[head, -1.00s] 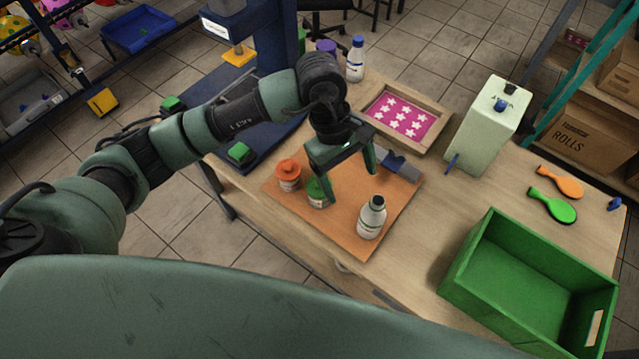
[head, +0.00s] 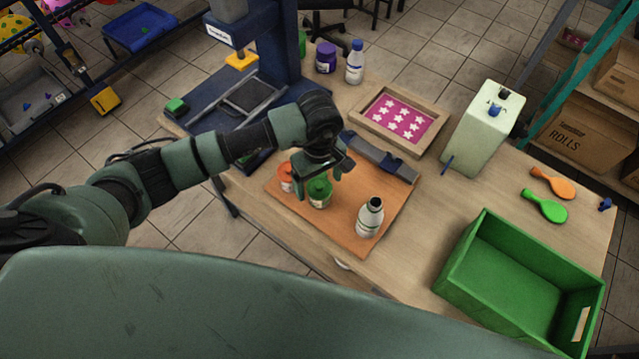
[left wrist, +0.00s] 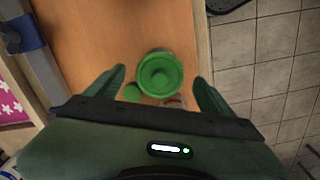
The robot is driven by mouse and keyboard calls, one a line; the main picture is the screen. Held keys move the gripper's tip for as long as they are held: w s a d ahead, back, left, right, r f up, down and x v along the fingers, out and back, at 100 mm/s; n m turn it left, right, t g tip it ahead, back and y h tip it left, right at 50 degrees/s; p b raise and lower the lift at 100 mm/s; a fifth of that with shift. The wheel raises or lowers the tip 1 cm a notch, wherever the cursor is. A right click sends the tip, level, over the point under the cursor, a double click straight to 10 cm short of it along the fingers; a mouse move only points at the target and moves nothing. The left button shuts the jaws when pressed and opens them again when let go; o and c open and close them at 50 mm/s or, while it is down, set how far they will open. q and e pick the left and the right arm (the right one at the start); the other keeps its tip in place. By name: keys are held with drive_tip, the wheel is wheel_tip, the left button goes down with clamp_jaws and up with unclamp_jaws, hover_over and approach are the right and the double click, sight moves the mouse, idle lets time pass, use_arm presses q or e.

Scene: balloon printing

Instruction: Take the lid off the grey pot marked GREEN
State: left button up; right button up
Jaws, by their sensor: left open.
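The pot with a green lid (head: 319,188) stands on the orange-brown mat (head: 340,228). Its pale body shows below the lid, and I cannot read its marking. In the left wrist view the round green lid (left wrist: 160,73) is seen from above, on the pot. My left gripper (head: 322,178) is open, pointing down over this pot. In the left wrist view its fingers (left wrist: 159,78) stand on either side of the lid, with a gap on both sides. My right gripper is not in view.
A pot with an orange lid (head: 286,176) stands close to the left, partly behind a finger. A white bottle (head: 370,218) stands right of the pots. A grey-blue tool (head: 385,158) lies behind. A green crate (head: 465,290) stands at the front right.

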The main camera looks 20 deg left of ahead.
use_arm(q)
drive_tip(key=c, duration=1.3)
drive_tip(key=shift+r, duration=0.1)
drive_tip(key=shift+c, duration=0.2)
